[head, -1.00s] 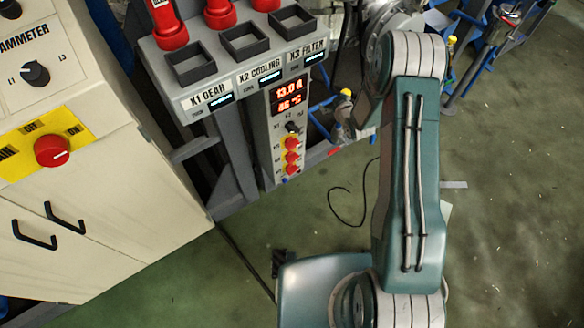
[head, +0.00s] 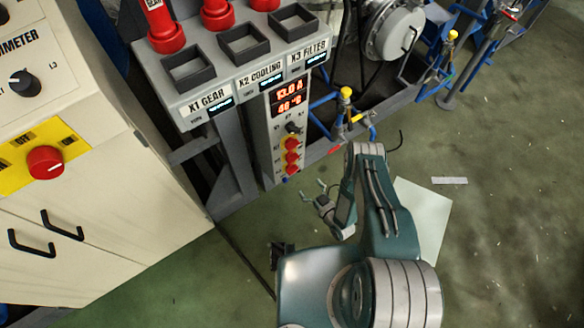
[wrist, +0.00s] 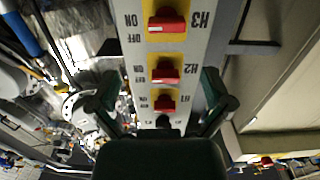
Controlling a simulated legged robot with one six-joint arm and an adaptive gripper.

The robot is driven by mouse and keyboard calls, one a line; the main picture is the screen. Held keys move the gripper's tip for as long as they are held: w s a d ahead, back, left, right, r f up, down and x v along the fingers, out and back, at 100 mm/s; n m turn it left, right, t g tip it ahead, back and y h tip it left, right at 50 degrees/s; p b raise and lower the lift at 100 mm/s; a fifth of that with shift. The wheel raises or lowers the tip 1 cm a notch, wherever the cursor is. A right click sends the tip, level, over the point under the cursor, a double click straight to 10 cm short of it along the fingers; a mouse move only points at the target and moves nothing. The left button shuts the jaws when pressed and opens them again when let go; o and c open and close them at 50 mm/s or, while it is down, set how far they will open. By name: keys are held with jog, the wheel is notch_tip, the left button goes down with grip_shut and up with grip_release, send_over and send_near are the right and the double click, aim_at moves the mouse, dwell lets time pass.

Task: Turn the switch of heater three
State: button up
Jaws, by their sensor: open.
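Heater three's switch, a red handle on a yellow plate marked H3 (wrist: 167,23), is at the top of the wrist view, with ON and OFF lettering left of it. In the head view it is the lowest red switch (head: 290,169) on the narrow grey panel. The H2 switch (wrist: 165,71) and H1 switch (wrist: 164,101) lie below it in the wrist view; all three handles look alike and lie crosswise. My gripper (head: 313,196) is open and empty, low in front of the panel and apart from it. Its fingers (wrist: 158,80) frame the H2 and H1 switches in the wrist view.
Above the switches are a black knob (head: 292,128) and a red display (head: 290,97). A cream cabinet (head: 110,190) stands left, with a red knob (head: 46,163). Blue piping with a yellow-topped valve (head: 346,93) is right of the panel. Green floor on the right is mostly clear.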

aim_at(294, 172)
jog(key=x, duration=0.9)
jog(key=shift+a+f, duration=0.3)
jog(key=shift+a, duration=0.3)
jog(key=c, duration=1.1)
